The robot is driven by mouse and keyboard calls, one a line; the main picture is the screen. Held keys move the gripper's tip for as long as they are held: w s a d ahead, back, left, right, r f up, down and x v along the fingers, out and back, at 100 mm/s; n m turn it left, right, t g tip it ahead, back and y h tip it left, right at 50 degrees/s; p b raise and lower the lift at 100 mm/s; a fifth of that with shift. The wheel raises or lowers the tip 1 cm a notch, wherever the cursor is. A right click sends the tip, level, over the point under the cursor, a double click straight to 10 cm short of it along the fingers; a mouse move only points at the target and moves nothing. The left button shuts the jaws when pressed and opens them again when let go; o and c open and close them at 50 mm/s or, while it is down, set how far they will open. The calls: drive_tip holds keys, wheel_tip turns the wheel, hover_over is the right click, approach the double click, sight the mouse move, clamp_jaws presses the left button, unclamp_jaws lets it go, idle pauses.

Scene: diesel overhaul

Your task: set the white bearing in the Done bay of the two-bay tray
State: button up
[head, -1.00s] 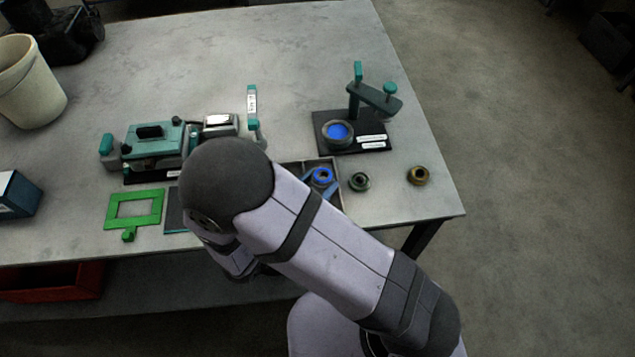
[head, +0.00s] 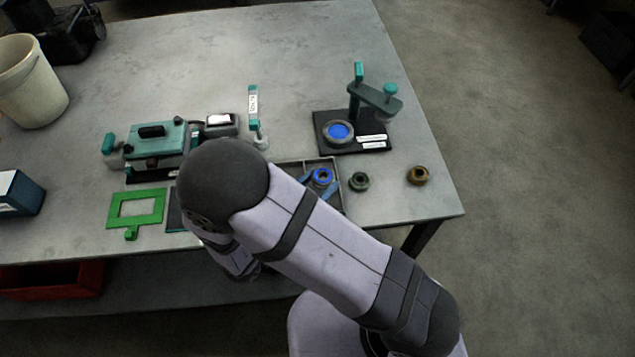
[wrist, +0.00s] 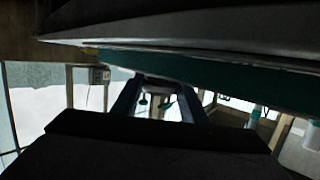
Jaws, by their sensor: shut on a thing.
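My gripper (wrist: 157,92) shows in the wrist view as two dark bluish fingers, close together at their tips. It is shut on a small pale thing (wrist: 158,82), seen only in part, that fits the white bearing. In the wrist view a long dark slab with a teal edge (wrist: 215,75) crosses close above the fingers.
A green-dark ring (head: 359,181) and a brass ring (head: 418,175) lie farther right. A press stand (head: 374,97), teal fixture (head: 155,140) and green frame (head: 136,208) stand around.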

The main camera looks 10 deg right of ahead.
drive_tip(key=shift+f+b, duration=0.35)
drive_tip(key=shift+f, duration=0.15)
drive_tip(key=o, duration=1.2)
drive_tip(key=shift+c, duration=0.9)
drive_tip(key=shift+r, duration=0.1)
wheel_tip(320, 180, up, 7)
drive_tip(key=p, duration=0.7)
wheel_tip(320, 180, up, 4)
drive_tip(key=p, duration=0.4)
